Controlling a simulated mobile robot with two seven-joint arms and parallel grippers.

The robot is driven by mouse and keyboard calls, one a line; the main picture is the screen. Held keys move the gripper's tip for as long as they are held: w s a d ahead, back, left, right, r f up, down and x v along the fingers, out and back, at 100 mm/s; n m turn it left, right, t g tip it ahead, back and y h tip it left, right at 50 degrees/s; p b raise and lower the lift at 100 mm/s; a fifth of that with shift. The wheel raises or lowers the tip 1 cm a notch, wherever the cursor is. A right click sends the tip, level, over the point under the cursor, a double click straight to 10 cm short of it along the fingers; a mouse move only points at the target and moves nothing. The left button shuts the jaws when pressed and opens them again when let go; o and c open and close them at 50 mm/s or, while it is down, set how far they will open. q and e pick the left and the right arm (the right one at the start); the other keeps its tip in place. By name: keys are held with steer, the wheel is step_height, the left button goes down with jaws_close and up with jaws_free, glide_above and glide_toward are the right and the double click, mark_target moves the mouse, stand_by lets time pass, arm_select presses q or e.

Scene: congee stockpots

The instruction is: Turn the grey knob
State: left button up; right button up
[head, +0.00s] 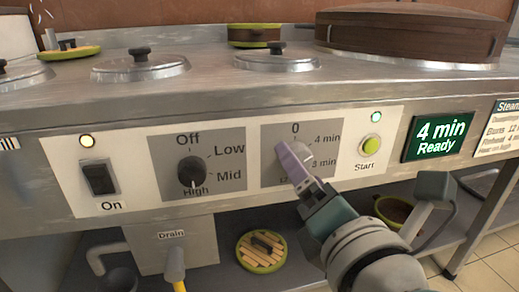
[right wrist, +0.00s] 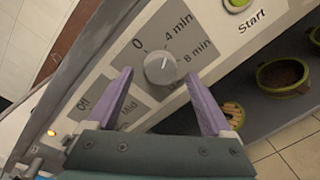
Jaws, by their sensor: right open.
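The grey knob (right wrist: 160,70) sits on a dark grey dial panel marked 0, 4 min, 8 min and a further label that is covered. In the head view the knob (head: 303,153) is partly hidden by a purple finger. My right gripper (right wrist: 158,76) is open, with its two purple fingers on either side of the knob in the right wrist view. Gaps show between the fingers and the knob there. In the head view my right gripper (head: 291,157) reaches the dial from the lower right. Which mark the knob points at is unclear. My left gripper is not in view.
A black knob (head: 192,172) marked Off, Low, Mid, High and a black switch (head: 99,178) are to the left. A shelf with bowls lies below.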

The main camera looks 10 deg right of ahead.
steer(key=s, duration=0.8)
steer(key=shift+s+r+p, duration=0.25)
steer(key=shift+p, duration=0.1)
steer(key=s+d+r+m+g+h+p, duration=0.1)
steer(key=s+d+r+m+g+p, duration=0.25)
steer(key=r+m+p, duration=0.45)
steer(key=s+d+r+m+g+h+p, duration=0.25)
steer(key=d+r+m+p, duration=0.2)
steer(key=r+p, duration=0.75)
steer(key=s+d+r+m+g+h+p, duration=0.1)
steer(key=s+d+r+m+g+p, duration=0.2)
steer(key=r+m+p, duration=0.7)
steer(key=s+a+r+m+g+y+p, duration=0.1)
steer(key=s+a+r+g+y+p, duration=0.2)
steer(key=r+p, duration=0.6)
steer(key=s+a+r+m+g+y+p, duration=0.1)
steer(key=s+a+r+g+y+p, duration=0.25)
steer(key=p, duration=0.85)
step_height(320, 180, up, 36)
steer(key=d+t+h+p, duration=0.1)
steer(key=p, duration=3.3)
steer(key=shift+s+f+t+h+p, duration=0.15)
steer(key=shift+f+t+h+p, duration=0.15)
steer(key=shift+t+h, duration=0.1)
